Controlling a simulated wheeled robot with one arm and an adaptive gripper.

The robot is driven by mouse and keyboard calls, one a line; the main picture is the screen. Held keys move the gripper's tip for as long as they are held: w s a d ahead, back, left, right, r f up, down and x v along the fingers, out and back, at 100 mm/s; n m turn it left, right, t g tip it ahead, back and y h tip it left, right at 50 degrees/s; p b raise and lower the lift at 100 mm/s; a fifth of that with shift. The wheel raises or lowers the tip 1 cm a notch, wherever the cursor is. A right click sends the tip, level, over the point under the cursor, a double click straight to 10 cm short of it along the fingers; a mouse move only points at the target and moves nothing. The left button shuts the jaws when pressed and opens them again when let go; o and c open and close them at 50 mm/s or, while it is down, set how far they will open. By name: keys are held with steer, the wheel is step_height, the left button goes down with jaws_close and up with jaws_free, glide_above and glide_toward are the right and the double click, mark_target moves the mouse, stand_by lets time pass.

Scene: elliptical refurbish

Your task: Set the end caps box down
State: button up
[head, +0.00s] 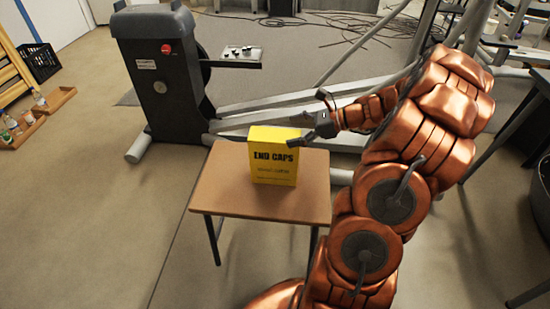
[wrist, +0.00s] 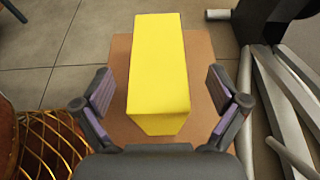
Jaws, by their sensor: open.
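The yellow end caps box (head: 275,158) stands upright on the small brown table (head: 228,196) in the head view. Its black END CAPS lettering faces the camera. In the wrist view the box (wrist: 158,68) lies between the two fingers of my gripper (wrist: 162,95), with a gap on each side. The gripper is open and touches neither side of the box there. In the head view my gripper (head: 308,138) is at the upper right of the box. The wrist view also shows the table (wrist: 121,75) under the box.
A dark elliptical machine (head: 160,75) with a small tray (head: 240,55) stands behind the table. Its grey rails run close behind the tabletop. Bottles in wooden trays (head: 22,128) and a black crate (head: 40,62) are at the far left. The floor left of the table is clear.

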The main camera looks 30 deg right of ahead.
mark_target(275, 135)
steer(key=b+x, duration=0.1)
steer(key=x, duration=0.4)
steer(key=shift+w+a+f+b, duration=0.1)
steer(key=shift+w+a+b, duration=0.05)
steer(key=shift+a+b, duration=0.25)
jaws_close()
stand_by(0.5)
